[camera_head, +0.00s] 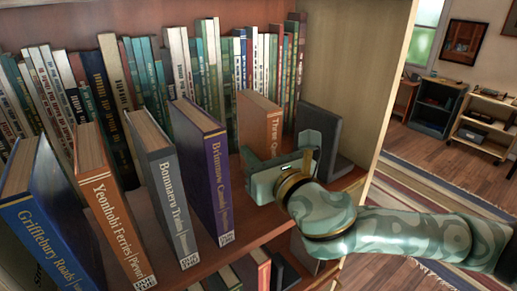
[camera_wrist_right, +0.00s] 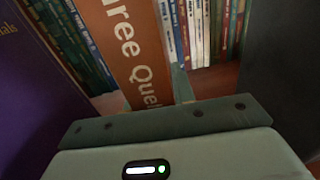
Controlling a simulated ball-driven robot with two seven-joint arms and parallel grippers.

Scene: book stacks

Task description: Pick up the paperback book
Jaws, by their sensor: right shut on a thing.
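An orange paperback book (camera_head: 260,122), its spine starting "Three Que", stands upright on the wooden shelf. My right gripper (camera_head: 276,160) is at the lower part of its spine, shut on the book. In the right wrist view the orange book (camera_wrist_right: 132,45) rises from the jaws of the right gripper (camera_wrist_right: 145,100), with a finger showing at its right side. The gripper hides the book's lower part. My left gripper is not in view.
A purple book (camera_head: 208,165) stands to the left, then grey, orange and blue ones. A dark grey bookend (camera_head: 319,130) stands to the right, near the shelf's side panel (camera_head: 368,80). Thin books (camera_head: 190,60) line the back. More books show on a lower shelf.

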